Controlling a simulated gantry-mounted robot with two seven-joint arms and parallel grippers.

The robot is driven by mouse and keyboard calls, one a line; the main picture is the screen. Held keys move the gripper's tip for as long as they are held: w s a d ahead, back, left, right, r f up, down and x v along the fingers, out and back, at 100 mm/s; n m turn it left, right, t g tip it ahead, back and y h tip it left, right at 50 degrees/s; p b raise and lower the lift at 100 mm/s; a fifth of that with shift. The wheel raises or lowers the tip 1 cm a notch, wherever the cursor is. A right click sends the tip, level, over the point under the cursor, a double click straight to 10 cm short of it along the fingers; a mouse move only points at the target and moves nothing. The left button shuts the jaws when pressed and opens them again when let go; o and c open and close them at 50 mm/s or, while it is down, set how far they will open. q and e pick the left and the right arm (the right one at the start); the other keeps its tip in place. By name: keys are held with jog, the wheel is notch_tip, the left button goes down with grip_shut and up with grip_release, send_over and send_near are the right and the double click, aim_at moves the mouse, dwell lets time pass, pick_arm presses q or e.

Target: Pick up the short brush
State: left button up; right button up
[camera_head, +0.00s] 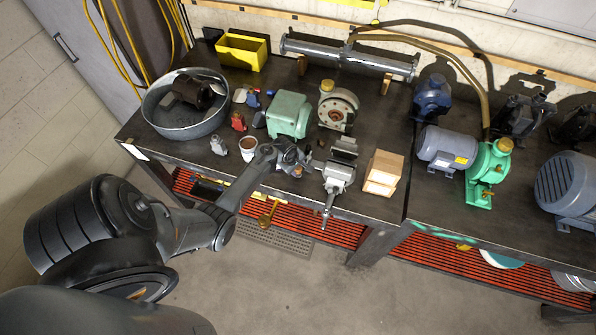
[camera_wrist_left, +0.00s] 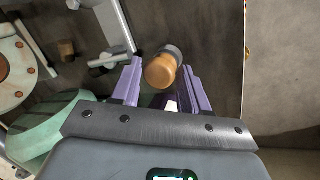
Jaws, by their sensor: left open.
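The short brush (camera_wrist_left: 161,70) shows in the left wrist view as a round wooden end with a dark grey part behind it. It stands between the two purple fingers of my left gripper (camera_wrist_left: 160,82). The fingers are open, with a narrow gap visible on the brush's sides. In the head view my left gripper (camera_head: 295,160) is low over the front of the workbench, between the green motor and the vise. There the gripper mostly hides the brush. My right gripper is in neither view.
A grey vise (camera_head: 340,172) stands just right of the gripper, with wooden blocks (camera_head: 383,172) beyond it. A green motor (camera_head: 288,115) and a flanged pump (camera_head: 338,108) sit behind. A white cup (camera_head: 248,147) and a round metal tub (camera_head: 160,129) are to the left.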

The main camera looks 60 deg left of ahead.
pick_arm(q)
jog(key=shift+f, duration=0.15)
jog(key=shift+c, duration=0.4)
jog(key=c, duration=0.6)
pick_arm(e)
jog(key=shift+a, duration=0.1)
